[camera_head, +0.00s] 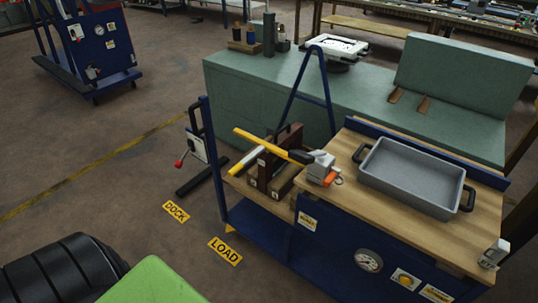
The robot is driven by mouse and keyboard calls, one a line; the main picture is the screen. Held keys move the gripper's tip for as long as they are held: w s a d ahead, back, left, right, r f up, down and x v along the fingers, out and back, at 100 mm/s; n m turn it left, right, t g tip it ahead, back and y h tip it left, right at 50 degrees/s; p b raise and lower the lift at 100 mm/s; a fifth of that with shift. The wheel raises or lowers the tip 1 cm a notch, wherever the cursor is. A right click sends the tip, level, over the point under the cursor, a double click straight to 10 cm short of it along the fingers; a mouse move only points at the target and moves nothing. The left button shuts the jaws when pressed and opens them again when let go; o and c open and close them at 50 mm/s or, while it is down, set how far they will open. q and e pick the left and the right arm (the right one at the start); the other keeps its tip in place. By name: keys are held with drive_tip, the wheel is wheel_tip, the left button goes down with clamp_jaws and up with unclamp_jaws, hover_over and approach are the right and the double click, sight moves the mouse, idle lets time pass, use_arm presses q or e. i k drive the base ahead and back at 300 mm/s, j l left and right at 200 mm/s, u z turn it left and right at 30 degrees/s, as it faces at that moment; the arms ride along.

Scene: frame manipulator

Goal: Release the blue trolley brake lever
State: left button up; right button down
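A yellow bar (272,146) slants over a dark brown block on the trolley. A grey and orange clamp-like part (322,168) sits at the wooden top's left edge. Neither of my grippers is in view.
A grey tray (411,170) with black handles lies on the wooden top. A green bench (260,88) stands behind. Floor signs read DOCK (176,211) and LOAD (225,250). Another blue trolley (88,48) is at the upper left. The floor between is clear.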

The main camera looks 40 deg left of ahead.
sight(177, 164)
drive_tip(key=k+u, duration=0.5)
drive_tip(key=k+j+u, duration=0.2)
drive_tip(key=k+u, duration=0.25)
drive_tip(key=k+j+u, duration=0.3)
drive_tip(key=u, duration=0.2)
drive_tip(key=i+z, duration=0.2)
drive_tip(key=i, duration=0.25)
drive_tip(key=i+j+z, duration=0.2)
drive_tip(key=i, duration=0.25)
drive_tip(key=i+j+z, duration=0.15)
drive_tip(key=i, duration=0.3)
drive_tip(key=i+j+z, duration=0.2)
drive_tip(key=i, duration=0.25)
